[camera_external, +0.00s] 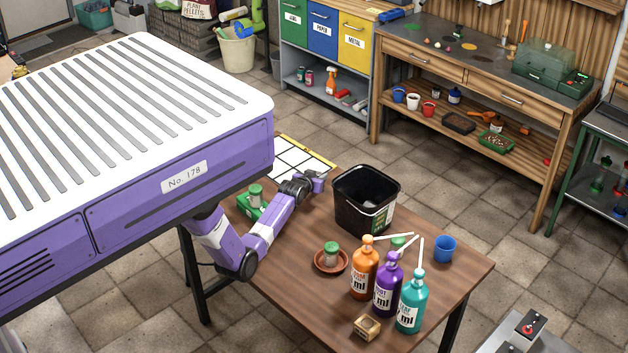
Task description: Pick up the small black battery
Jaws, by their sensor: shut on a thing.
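My arm reaches from under the purple and white body over the wooden table (290,262). My gripper (321,179) is low near the table's far edge, just left of the black bin (352,202). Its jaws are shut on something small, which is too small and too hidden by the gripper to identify. I cannot make out the small black battery anywhere in this view.
Orange, purple and teal pump bottles (386,285) stand at the table's right front, by a small wooden box (367,327). A green-lidded jar on a brown saucer (331,268) and a blue cup (445,248) are nearby. A green item (247,202) sits left of my arm.

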